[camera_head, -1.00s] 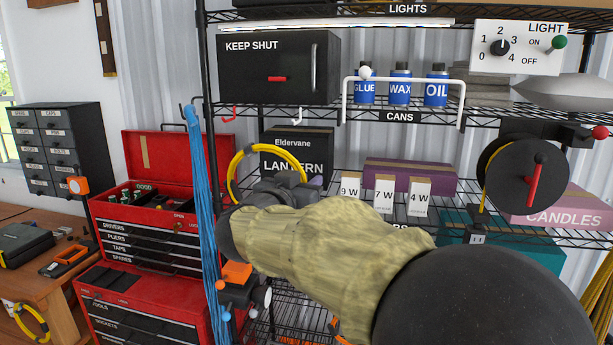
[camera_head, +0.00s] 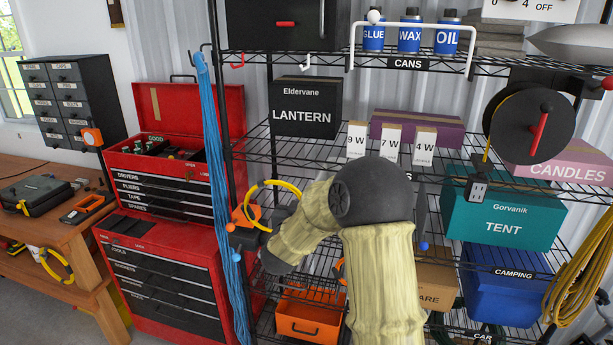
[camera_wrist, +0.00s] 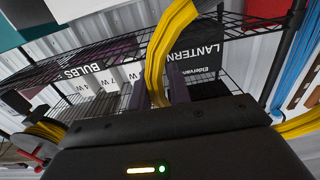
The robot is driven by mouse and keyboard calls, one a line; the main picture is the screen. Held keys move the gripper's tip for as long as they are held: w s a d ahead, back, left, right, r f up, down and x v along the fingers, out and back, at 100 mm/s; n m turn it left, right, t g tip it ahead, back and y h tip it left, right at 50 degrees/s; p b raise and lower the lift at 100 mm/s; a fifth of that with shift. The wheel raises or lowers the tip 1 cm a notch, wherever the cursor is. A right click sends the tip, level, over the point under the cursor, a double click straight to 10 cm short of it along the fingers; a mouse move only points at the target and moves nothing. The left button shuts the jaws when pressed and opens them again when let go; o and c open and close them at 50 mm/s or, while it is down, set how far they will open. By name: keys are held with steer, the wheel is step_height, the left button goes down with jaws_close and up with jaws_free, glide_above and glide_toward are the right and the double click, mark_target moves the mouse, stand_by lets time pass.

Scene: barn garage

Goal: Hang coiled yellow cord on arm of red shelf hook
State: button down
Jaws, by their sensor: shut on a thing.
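The yellow cord coil (camera_head: 266,183) is held in my gripper (camera_head: 279,215), below the lantern shelf and right of the hanging blue cord. In the wrist view the yellow cord (camera_wrist: 170,45) passes between the two dark fingers of my gripper (camera_wrist: 158,94), which are shut on it. The lower part of the coil is partly hidden in the head view. The red hook (camera_head: 237,61) sticks out from the front edge of the upper shelf, above and left of the coil and apart from it. Its arm is bare.
A white hook (camera_head: 306,62) sits right of the red one. Blue cord (camera_head: 212,180) hangs at the rack's left post, close to the coil. A lantern box (camera_head: 305,105) stands on the shelf below the hooks. Another yellow coil (camera_head: 57,266) hangs by the workbench. A red tool chest (camera_head: 165,260) stands left.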

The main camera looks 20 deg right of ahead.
step_height(320, 180, down, 25)
steer(key=s+a+n+t+y+b, duration=0.1)
steer(key=s+a+n+t+y, duration=0.15)
steer(key=n+y, duration=0.35)
steer(key=s+a+f+y+b, duration=0.1)
steer(key=s+a+f+y, duration=0.2)
steer(key=s+a+f, duration=0.3)
steer(key=s+f, duration=0.3)
steer(key=f, duration=0.1)
steer(key=shift+s+f+n+y, duration=0.2)
steer(key=shift+n+y, duration=0.1)
steer(key=shift+y, duration=0.1)
steer(key=shift+t, duration=0.25)
